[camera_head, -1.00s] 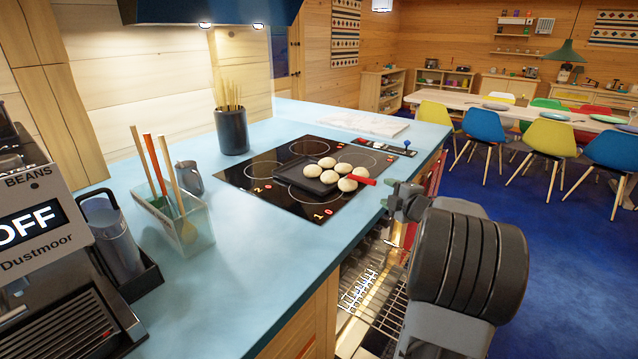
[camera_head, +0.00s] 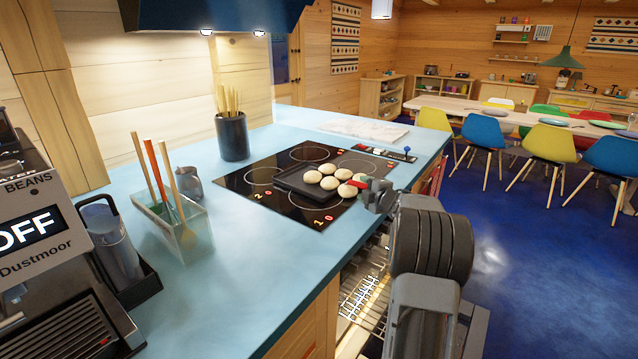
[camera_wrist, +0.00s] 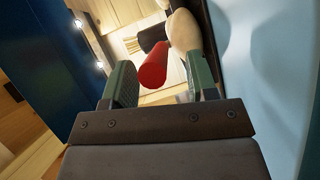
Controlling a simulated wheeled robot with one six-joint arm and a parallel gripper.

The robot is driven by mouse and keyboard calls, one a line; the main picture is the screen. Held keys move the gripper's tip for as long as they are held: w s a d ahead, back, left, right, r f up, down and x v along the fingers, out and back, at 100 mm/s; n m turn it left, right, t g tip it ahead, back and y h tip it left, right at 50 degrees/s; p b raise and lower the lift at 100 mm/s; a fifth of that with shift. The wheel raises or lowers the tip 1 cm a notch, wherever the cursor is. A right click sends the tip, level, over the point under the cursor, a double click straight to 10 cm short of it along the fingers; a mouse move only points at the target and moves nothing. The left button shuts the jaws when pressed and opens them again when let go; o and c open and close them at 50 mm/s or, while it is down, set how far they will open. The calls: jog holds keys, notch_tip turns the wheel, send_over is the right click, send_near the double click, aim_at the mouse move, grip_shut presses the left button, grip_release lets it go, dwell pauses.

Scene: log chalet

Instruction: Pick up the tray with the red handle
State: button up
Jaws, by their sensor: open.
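The dark tray (camera_head: 289,183) lies on the black cooktop and carries several pale round buns (camera_head: 328,177). Its red handle (camera_head: 357,184) points right, toward the counter's edge. My gripper (camera_head: 368,187) is at the handle's end in the head view and partly covers it. In the wrist view the red handle (camera_wrist: 153,67) shows between and just beyond the two green-padded fingers of my gripper (camera_wrist: 160,82). The fingers are apart, with a gap on both sides of the handle. A bun (camera_wrist: 184,30) shows behind the handle.
The black cooktop (camera_head: 262,176) is set in the blue counter (camera_head: 235,262). A utensil holder (camera_head: 185,235), a small jug (camera_head: 189,183) and a dark pot of sticks (camera_head: 232,137) stand left of it. An open rack (camera_head: 362,300) shows below the counter edge.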

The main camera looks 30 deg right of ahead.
jog(key=shift+w+f, duration=0.1)
jog(key=shift+w, duration=0.7)
grip_shut()
dwell(0.3)
